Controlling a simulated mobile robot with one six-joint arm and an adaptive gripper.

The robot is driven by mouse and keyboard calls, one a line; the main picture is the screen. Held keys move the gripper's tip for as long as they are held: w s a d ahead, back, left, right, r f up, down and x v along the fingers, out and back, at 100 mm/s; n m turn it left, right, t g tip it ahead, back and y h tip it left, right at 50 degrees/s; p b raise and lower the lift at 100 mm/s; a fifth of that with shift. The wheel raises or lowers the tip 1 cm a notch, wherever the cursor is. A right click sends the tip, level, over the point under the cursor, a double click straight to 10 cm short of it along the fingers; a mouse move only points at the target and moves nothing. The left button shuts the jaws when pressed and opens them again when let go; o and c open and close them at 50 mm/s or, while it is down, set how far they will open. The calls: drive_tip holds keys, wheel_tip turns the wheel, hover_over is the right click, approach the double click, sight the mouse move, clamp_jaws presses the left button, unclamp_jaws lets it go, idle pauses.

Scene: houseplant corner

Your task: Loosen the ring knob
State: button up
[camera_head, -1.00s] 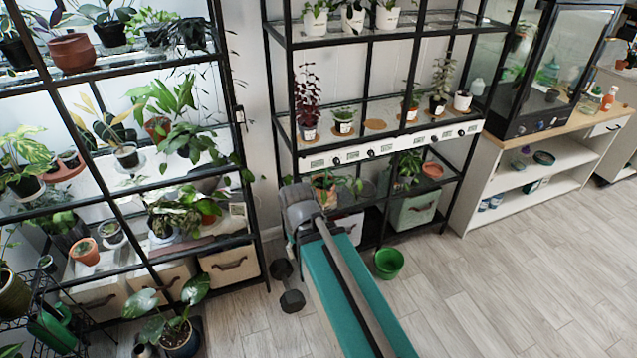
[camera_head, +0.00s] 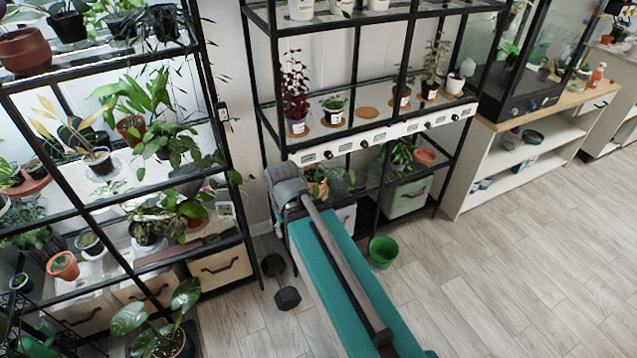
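A white control strip (camera_head: 347,149) runs along the front of the middle rack's shelf. It carries several small dark round knobs, such as one knob (camera_head: 364,144) near its middle and another knob (camera_head: 455,117) toward its right end. They are too small here to tell which is the ring knob or how any is turned. My folded teal and grey arm rises from the bottom of the view to a grey joint in front of the rack, lower left of the strip. My gripper is not in view, and nothing of mine is seen touching a knob.
Potted plants stand on the middle rack and the left rack (camera_head: 118,190). A green pot (camera_head: 383,252) and a dark dumbbell-like object (camera_head: 288,298) are on the floor near my arm. A glass cabinet (camera_head: 540,50) tops the white unit at right. The wooden floor at right is clear.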

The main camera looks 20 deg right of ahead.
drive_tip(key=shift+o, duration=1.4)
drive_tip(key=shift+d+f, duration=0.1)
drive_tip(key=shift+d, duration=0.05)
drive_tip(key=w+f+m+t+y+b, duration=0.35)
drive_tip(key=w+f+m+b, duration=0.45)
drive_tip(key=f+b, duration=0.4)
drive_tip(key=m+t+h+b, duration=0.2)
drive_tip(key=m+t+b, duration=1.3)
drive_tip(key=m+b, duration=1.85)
approach(322, 183)
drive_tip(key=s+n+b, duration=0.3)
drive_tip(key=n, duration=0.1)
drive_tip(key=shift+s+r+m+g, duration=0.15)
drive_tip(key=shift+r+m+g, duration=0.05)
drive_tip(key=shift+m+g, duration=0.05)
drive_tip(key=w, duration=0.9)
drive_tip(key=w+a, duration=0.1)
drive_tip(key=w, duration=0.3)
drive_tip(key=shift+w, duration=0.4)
